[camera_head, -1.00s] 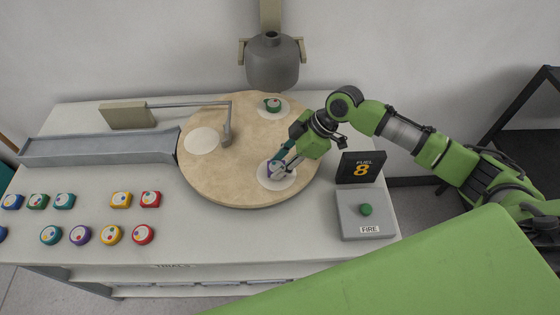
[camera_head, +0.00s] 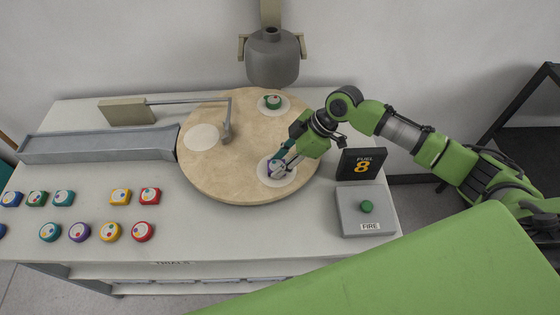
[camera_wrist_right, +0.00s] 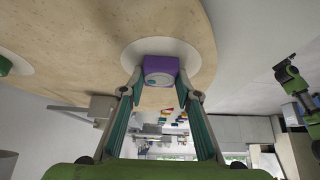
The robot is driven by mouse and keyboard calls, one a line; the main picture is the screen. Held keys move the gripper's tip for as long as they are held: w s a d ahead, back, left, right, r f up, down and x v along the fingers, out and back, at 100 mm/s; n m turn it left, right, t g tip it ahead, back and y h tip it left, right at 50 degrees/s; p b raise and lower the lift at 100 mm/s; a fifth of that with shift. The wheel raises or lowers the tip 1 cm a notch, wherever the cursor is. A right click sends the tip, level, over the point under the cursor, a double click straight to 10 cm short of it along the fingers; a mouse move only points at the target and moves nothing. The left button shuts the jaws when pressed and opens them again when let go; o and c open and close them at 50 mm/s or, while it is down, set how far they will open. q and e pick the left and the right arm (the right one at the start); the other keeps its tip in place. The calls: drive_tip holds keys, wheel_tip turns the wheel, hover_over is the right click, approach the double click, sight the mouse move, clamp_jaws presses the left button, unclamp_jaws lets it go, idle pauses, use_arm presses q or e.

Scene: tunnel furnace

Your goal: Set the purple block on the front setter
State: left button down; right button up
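The purple block (camera_head: 277,168) stands on the front setter (camera_head: 290,178), a pale round pad near the front edge of the round turntable. In the right wrist view the purple block (camera_wrist_right: 160,68) sits within the white disc of the setter (camera_wrist_right: 134,52). My right gripper (camera_head: 281,160) reaches down over it from the upper right. In the wrist view its two fingers (camera_wrist_right: 160,78) lie against opposite sides of the block. My left gripper does not show in the head view.
The turntable (camera_head: 245,185) also bears an empty left setter (camera_head: 202,138) and a back setter with a green block (camera_head: 273,102). A grey kiln bell (camera_head: 272,60) hangs behind. A fuel sign (camera_head: 361,164) and fire button box (camera_head: 365,222) stand right.

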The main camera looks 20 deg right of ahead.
drive_tip(key=o, duration=0.5)
drive_tip(key=v, duration=1.2)
drive_tip(key=shift+r, duration=0.1)
drive_tip(key=shift+w, duration=0.1)
